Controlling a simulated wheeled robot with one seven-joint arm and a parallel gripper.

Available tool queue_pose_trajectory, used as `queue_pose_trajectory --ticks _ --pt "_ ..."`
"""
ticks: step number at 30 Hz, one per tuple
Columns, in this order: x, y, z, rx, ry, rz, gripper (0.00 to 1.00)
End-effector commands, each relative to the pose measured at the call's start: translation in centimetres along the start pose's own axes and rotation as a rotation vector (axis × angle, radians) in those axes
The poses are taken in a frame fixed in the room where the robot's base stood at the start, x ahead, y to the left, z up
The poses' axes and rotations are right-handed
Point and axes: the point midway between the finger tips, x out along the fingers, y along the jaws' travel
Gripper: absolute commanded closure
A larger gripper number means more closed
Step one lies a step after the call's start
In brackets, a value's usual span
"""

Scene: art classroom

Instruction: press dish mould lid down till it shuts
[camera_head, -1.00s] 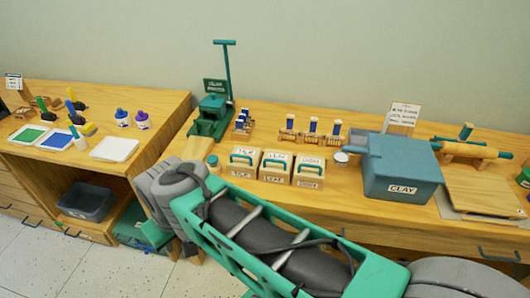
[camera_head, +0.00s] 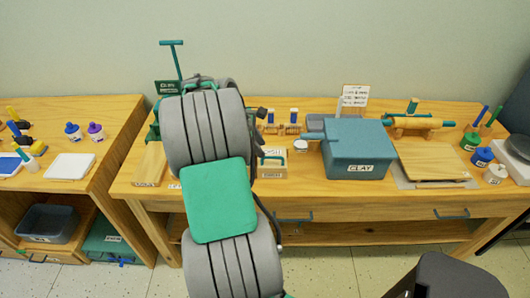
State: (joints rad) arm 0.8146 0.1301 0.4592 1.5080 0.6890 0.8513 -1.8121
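My arm rises in front of the bench. My gripper is hidden behind it, so its fingers and whether they touch the mould do not show.
A teal clay box (camera_head: 357,150) stands to the right, with a wooden board (camera_head: 432,162) and a rolling pin (camera_head: 416,123) beyond. A small white-topped jar (camera_head: 301,147) is close to the mould. A teal press (camera_head: 172,65) stands behind my arm. Paint pots (camera_head: 482,157) are at the far right.

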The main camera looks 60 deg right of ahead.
Motion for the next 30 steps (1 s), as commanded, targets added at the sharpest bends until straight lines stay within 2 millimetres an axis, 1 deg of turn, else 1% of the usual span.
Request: queue_pose_trajectory --ticks 1,6,10,17,28,30 --pt "1.2 -0.1 0.1 0.001 -0.003 -0.004 0.67" --pt "4.0 0.0 0.1 0.001 -0.001 -0.002 0.67" --pt "4.8 0.0 0.0 0.001 0.001 0.000 0.67" --pt "4.9 0.0 0.0 0.001 0.001 0.002 0.68" --pt "4.9 0.0 0.0 0.001 0.001 0.002 0.99" --pt "4.9 0.0 0.0 0.001 0.001 0.002 1.00"
